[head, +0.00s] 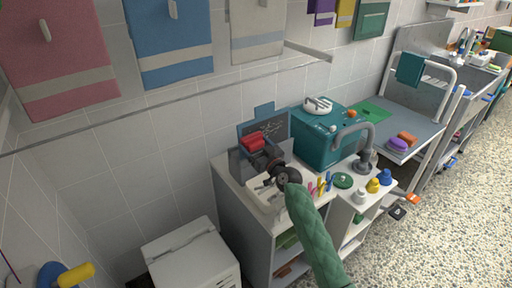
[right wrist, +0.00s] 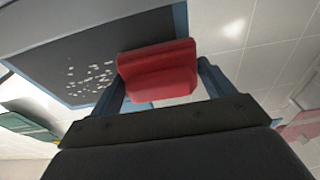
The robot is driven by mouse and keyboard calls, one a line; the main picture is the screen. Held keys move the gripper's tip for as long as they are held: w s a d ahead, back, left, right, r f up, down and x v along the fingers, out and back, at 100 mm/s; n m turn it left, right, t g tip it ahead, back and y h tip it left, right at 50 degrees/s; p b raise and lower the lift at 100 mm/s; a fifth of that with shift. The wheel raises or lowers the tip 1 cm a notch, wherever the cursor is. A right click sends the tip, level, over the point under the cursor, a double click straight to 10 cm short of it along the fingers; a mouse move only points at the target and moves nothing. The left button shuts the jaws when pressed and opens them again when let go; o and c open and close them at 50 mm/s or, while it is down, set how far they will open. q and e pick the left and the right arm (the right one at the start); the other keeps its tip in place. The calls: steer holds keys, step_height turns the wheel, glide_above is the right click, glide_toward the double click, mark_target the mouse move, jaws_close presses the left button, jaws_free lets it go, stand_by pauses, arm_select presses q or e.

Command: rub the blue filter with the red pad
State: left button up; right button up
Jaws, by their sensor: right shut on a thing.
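The blue filter (head: 272,128) is an upright panel with a blue frame and a dark face marked with white specks. It stands on the white cabinet top, and its face and frame also fill the upper left of the right wrist view (right wrist: 85,62). The red pad (head: 252,141) is between the fingers of my right gripper (head: 261,153), in front of the filter's left part. In the right wrist view the pad (right wrist: 158,68) overlaps the filter's lower right edge; I cannot tell whether they touch. My left gripper is out of view.
A white tray (head: 258,198) with small items lies below my right gripper.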

mark_target(262, 142)
steer(key=shift+w+a, duration=0.15)
steer(key=shift+w+d+f+b, duration=0.1)
steer(key=shift+w+d+b, duration=0.25)
steer(key=shift+d+b, duration=0.25)
steer(key=shift+w+d+b, duration=0.65)
steer(key=shift+d+b, duration=0.15)
steer(key=shift+d, duration=0.05)
steer(key=w+d+b, duration=0.1)
steer(key=d+b, duration=0.1)
steer(key=w+d+b, duration=0.2)
steer(key=b, duration=0.1)
steer(key=shift+w+d, duration=0.15)
steer(key=shift+w+d+b, duration=0.4)
steer(key=shift+d+b, duration=0.05)
steer(key=shift+d, duration=0.1)
